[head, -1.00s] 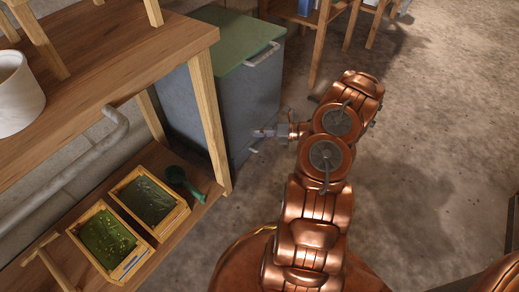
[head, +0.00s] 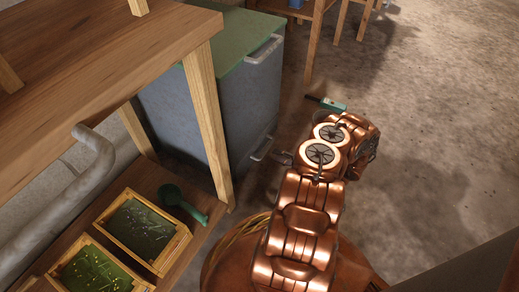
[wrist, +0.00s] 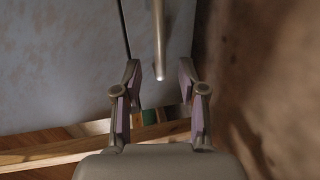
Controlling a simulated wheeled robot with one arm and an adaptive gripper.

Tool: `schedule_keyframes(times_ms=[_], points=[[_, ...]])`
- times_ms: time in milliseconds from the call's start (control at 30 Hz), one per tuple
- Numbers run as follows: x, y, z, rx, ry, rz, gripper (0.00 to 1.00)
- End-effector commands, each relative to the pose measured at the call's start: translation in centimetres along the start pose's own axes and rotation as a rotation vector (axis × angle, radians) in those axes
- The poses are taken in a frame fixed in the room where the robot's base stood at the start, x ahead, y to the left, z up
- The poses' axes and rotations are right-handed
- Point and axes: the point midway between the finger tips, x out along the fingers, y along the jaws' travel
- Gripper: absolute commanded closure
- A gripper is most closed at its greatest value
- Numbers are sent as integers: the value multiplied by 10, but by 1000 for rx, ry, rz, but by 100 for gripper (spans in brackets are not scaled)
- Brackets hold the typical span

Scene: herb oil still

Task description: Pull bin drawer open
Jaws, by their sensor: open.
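The bin (head: 215,110) is a grey-blue box with a green lid (head: 240,40), standing beyond the wooden bench leg. Its drawer handle (head: 263,143) is a pale bar low on the right-hand face. My gripper (head: 280,158) is just right of this handle in the head view, small and partly hidden by my arm. In the wrist view my gripper (wrist: 160,80) is open and empty. A pale handle bar (wrist: 158,40) runs down the picture, its end between the two fingertips. A dark seam (wrist: 124,30) on the bin face runs beside it. I cannot tell whether the fingers touch the bar.
The wooden bench (head: 110,45) and its leg (head: 208,120) stand close on the left. Framed trays (head: 145,230) and a green scoop (head: 180,203) lie on the lower shelf. A small teal-and-black tool (head: 328,104) lies on the floor past my arm. The floor at right is clear.

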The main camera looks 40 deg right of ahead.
Motion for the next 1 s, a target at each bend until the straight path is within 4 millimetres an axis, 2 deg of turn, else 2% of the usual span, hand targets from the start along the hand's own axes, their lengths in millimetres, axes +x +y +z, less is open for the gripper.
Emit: schedule_keyframes(times_ms=[300, 500, 900, 1000], points=[[46, -3, -2, 0, 6, 1, 59], [66, -1, 0, -2, 2, 0, 59], [73, 0, -1, -2, 2, 0, 59], [73, 0, -1, -2, 2, 0, 68]])
